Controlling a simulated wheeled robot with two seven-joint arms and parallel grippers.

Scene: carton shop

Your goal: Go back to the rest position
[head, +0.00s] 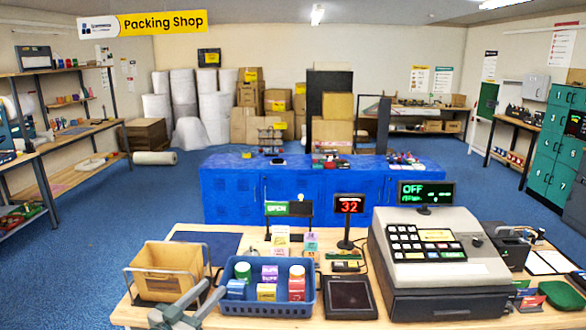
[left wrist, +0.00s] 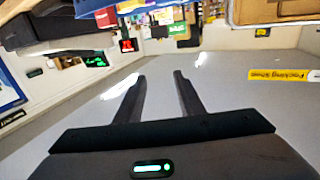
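My left gripper (head: 215,287) is low at the front left of the wooden counter in the head view, beside the blue basket and in front of the cardboard box. In the left wrist view its two dark fingers (left wrist: 159,76) stand apart with nothing between them. That view is upside down and shows mostly pale wall or ceiling beyond the fingers. My right gripper is in neither view.
The blue basket (head: 265,308) holds cartons and bottles. An open cardboard box (head: 166,272) in a wire frame stands left of it. A dark pad (head: 350,297), a cash register (head: 440,262) and a red "32" display (head: 349,204) stand rightward. A blue bench (head: 320,190) is behind.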

